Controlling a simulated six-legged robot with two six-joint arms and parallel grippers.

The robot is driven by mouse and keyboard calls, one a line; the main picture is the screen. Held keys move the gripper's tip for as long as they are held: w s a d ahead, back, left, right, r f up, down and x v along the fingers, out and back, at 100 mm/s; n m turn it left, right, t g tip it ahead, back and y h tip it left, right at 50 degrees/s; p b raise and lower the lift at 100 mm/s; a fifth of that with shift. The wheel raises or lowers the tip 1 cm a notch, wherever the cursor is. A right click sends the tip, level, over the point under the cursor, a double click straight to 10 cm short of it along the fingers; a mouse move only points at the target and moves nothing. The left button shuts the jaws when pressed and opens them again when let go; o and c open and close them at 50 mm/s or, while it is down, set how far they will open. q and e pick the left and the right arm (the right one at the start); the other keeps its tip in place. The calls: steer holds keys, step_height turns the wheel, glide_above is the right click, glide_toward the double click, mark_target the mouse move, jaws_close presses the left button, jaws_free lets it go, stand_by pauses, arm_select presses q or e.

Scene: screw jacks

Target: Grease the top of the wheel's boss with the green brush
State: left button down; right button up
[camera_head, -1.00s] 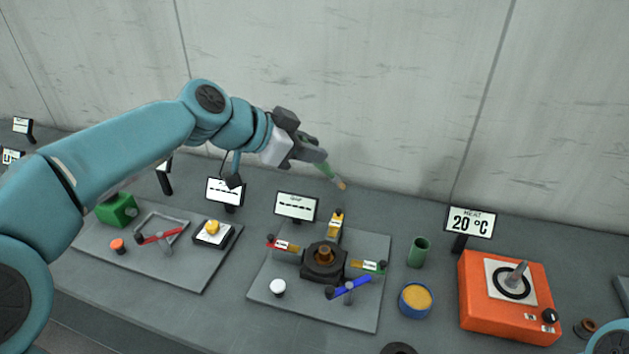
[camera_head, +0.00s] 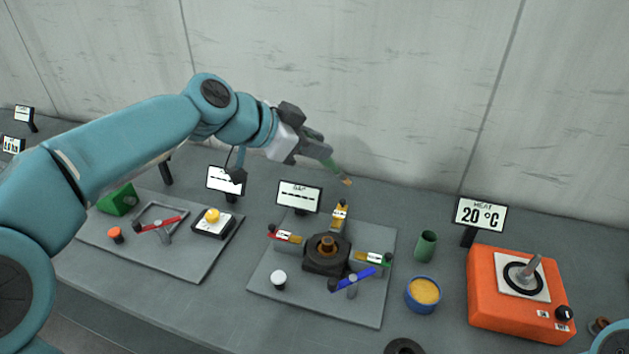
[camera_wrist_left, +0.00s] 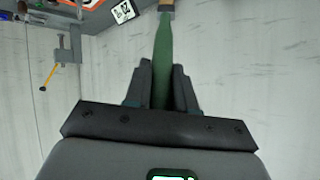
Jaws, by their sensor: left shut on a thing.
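My left gripper (camera_head: 318,150) is shut on the green brush (camera_head: 332,167) and holds it in the air near the back wall, above and behind the middle board. The brush slants down to the right, with its tan bristle tip clear of everything. In the left wrist view the brush's green handle (camera_wrist_left: 163,62) sits between the two dark fingers (camera_wrist_left: 162,85). A dark block with a brass-coloured round centre (camera_head: 327,244) stands on the middle board. I cannot tell for sure which part is the wheel's boss. My right gripper is out of view.
A blue pot of yellow paste (camera_head: 423,294) and a green cup (camera_head: 425,246) stand right of the middle board (camera_head: 265,287). An orange heater (camera_head: 520,309) stands further right, with a display (camera_head: 480,214) behind it. Another board (camera_head: 180,263) with parts lies left.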

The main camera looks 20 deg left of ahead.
arm_select(q)
step_height(320, 180, down, 11)
steer(key=b, duration=0.8)
steer(key=shift+s+b, duration=0.2)
steer(key=shift+b, duration=0.2)
steer(key=shift+w+f, duration=0.1)
steer(key=shift+w, duration=0.05)
steer(key=shift+d, duration=0.15)
